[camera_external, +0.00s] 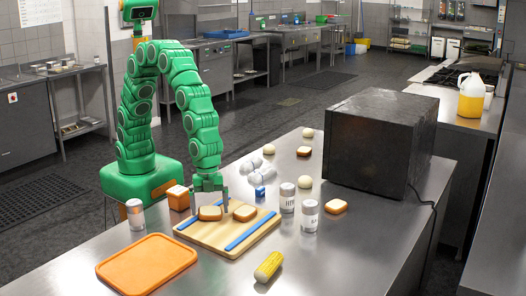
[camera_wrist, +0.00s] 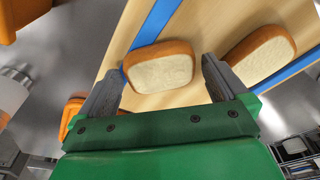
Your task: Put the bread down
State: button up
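A slice of bread (camera_external: 210,213) with a brown crust lies on the wooden board (camera_external: 190,234), near its left part. My gripper (camera_external: 210,207) points down at this slice, one finger on each side of it. In the wrist view the slice (camera_wrist: 160,66) shows its pale face between the two fingertips. The left fingertip is close to its crust and a narrow gap shows at the right one, so the gripper looks open. A second slice (camera_external: 244,213) lies to the right on the board; it also shows in the wrist view (camera_wrist: 262,54).
Blue strips (camera_external: 250,231) cross the board. A bread loaf (camera_external: 178,197) and a shaker (camera_external: 135,214) stand left. Two shakers (camera_external: 309,216) stand right, before a dark box (camera_external: 380,142).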

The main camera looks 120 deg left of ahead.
notch_tip(320, 180, up, 12)
jog(key=s+a, duration=0.1)
jog(key=shift+s+a, duration=0.15)
dwell(0.4)
jog(key=shift+r, duration=0.1)
dwell(1.2)
jog(key=w+a+f+n, duration=0.1)
jog(key=w+a+n, duration=0.15)
jog(key=a, duration=0.75)
jog(key=w+a+f+n, duration=0.1)
jog(key=w+a, duration=0.3)
jog(key=a, duration=0.7)
jog(key=w+a+f+n, duration=0.1)
jog(key=w+a+n, duration=0.15)
jog(key=a, duration=0.75)
jog(key=n+g+y, duration=0.1)
jog(key=n, duration=0.4)
send_over(303, 149)
notch_tip(303, 149, down, 4)
jog(key=shift+w+a+f, duration=0.1)
jog(key=shift+w+f, duration=0.05)
jog(key=shift+a+f, duration=0.1)
jog(key=shift+f, duration=3.85)
